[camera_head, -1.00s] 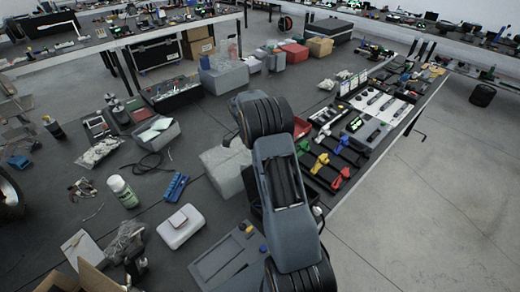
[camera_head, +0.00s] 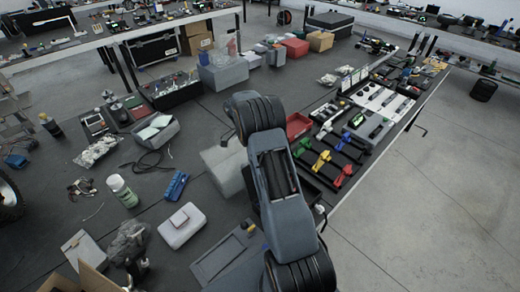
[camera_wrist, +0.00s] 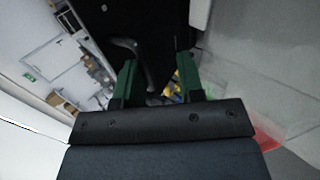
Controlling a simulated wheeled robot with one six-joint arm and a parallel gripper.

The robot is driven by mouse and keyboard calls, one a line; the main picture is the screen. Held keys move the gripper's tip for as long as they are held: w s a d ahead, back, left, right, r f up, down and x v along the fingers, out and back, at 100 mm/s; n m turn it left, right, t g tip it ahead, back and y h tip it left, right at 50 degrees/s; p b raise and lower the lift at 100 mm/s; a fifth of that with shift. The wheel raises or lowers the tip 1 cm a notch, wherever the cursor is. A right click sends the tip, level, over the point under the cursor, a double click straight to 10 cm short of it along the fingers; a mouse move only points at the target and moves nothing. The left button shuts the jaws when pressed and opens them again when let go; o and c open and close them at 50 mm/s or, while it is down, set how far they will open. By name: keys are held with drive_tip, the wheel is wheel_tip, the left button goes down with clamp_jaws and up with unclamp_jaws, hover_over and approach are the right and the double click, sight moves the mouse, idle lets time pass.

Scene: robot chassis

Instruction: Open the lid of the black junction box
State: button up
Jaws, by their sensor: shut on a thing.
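In the wrist view, a large black panel (camera_wrist: 150,22), which looks like the lid of the black junction box, reaches from the top edge down between my fingers. My gripper (camera_wrist: 160,85) has two green fingers, one on each side of this black part, and is shut on it. A grey curved bar (camera_wrist: 135,55) lies across the panel near the left finger. In the head view, my arm covers the gripper and most or all of the box, so the lid's angle cannot be told there.
A grey box (camera_head: 222,168) stands left of my arm. A red bin (camera_head: 298,125) and a table display with coloured clamps (camera_head: 322,160) are to its right. A white case (camera_head: 181,226) and a blue tool (camera_head: 176,185) lie left. Open floor (camera_head: 430,210) is at the right.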

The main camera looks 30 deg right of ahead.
drive_tip(key=shift+o, duration=1.4)
drive_tip(key=shift+w+a+f, duration=0.1)
drive_tip(key=shift+f, duration=0.05)
drive_tip(key=shift+r, duration=0.25)
